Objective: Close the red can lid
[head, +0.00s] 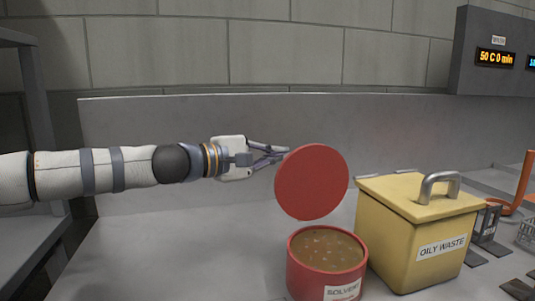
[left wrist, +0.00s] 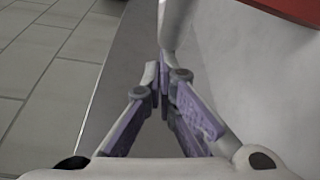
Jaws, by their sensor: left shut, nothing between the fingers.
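The red solvent can (head: 327,279) stands upright on the grey bench, with brownish liquid inside. Its round red lid (head: 311,183) is raised and tilted steeply above the can, so the can is open. My left gripper (head: 286,152) comes in from the left and is shut and empty, with its fingertips at the lid's upper left edge. I cannot tell whether they touch the lid. In the left wrist view the shut fingers (left wrist: 165,85) show, and a piece of red (left wrist: 295,8) is at the top right corner. My right gripper is not in view.
A yellow oily waste bin (head: 409,240) with a metal handle stands close to the right of the can. Clamps and an orange hook-shaped item (head: 524,185) lie farther right. A grey back panel (head: 180,125) rises behind. The bench left of the can is clear.

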